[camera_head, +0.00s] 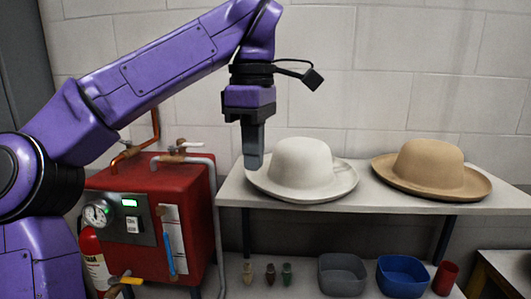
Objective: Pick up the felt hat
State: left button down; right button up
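A white hat (302,165) rests brim down on a pale shelf (235,190). A tan hat (430,165) rests to its right on the same shelf, brim down. Which one the task calls the felt hat is not clear, as both look like felt. My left gripper (253,162) points down at the left edge of the white hat's brim, its grey fingertips overlapping that edge in the picture. I see the fingers edge-on, so their gap is hidden, and I cannot tell whether they touch the brim. My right gripper is not in view.
A red boiler (150,215) with gauge and pipes stands left of the shelf, and a fire extinguisher (95,265) beside it. Below are small bottles (270,274), a grey bin (342,275), a blue bin (403,277) and a red cup (445,278). A block wall stands behind.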

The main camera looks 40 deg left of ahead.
pick_arm(q)
jog(key=c, duration=1.9)
grip_release()
jog(key=shift+s+d+r, duration=0.25)
jog(key=shift+s+r, duration=0.05)
jog(key=shift+s, duration=0.3)
jog(key=o, duration=1.5)
jog(key=shift+w+a+f, duration=0.1)
jog(key=shift+w+a, duration=0.05)
jog(key=shift+w, duration=0.15)
jog(key=shift+s, duration=0.1)
